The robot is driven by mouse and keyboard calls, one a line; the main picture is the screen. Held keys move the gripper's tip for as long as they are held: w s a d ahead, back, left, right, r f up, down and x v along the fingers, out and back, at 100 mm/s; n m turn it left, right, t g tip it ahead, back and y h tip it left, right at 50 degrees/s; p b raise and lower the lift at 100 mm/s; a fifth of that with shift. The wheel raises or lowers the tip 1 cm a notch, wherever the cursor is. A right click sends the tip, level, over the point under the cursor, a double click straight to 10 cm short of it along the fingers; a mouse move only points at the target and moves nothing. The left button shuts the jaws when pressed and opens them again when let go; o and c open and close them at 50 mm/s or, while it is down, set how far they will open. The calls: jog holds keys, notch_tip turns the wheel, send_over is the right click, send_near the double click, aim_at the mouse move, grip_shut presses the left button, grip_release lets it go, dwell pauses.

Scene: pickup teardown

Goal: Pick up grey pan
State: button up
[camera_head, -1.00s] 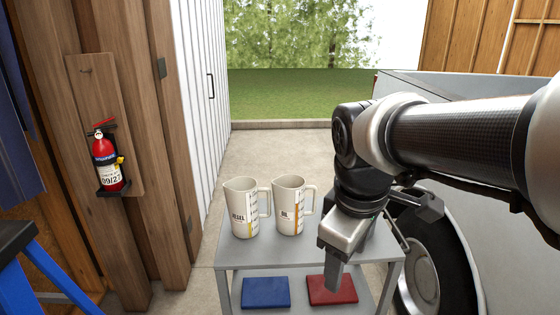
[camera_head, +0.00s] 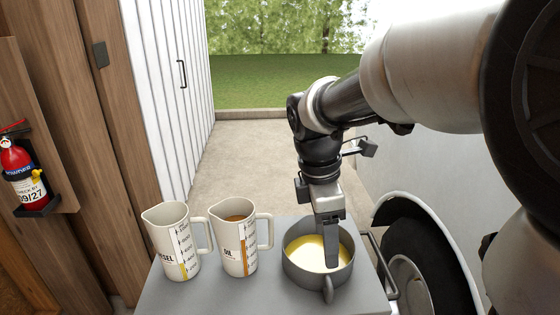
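The grey pan (camera_head: 303,278) stands upright on the right part of the grey cart top, with yellow liquid in it. Its short handle points towards me. My gripper (camera_head: 331,258) points down over the pan, its finger end in front of the liquid, right of the pan's middle. I cannot tell whether it touches the pan or dips into the liquid. Only one finger shows clearly, so the opening between the fingers is hidden.
Two beige measuring jugs, one marked for diesel (camera_head: 168,245) and one for oil (camera_head: 233,262), stand left of the pan. The cart top (camera_head: 215,297) is bare in front. A vehicle wheel (camera_head: 415,270) is close on the right. A fire extinguisher (camera_head: 22,175) hangs at left.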

jog(key=b, duration=0.2)
send_near(327, 281)
jog(key=f, duration=0.2)
jog(key=d+f, duration=0.1)
jog(key=f, duration=0.4)
jog(key=shift+s+d, duration=0.25)
jog(key=shift+s, duration=0.05)
jog(key=shift+w+d+f+b, duration=0.1)
jog(key=shift+w+f+b, duration=0.1)
jog(key=shift+f, duration=1.1)
jog(key=shift+w+d+f+b, duration=0.1)
jog(key=shift+f+b, duration=0.1)
jog(key=shift+f, duration=1.1)
grip_shut()
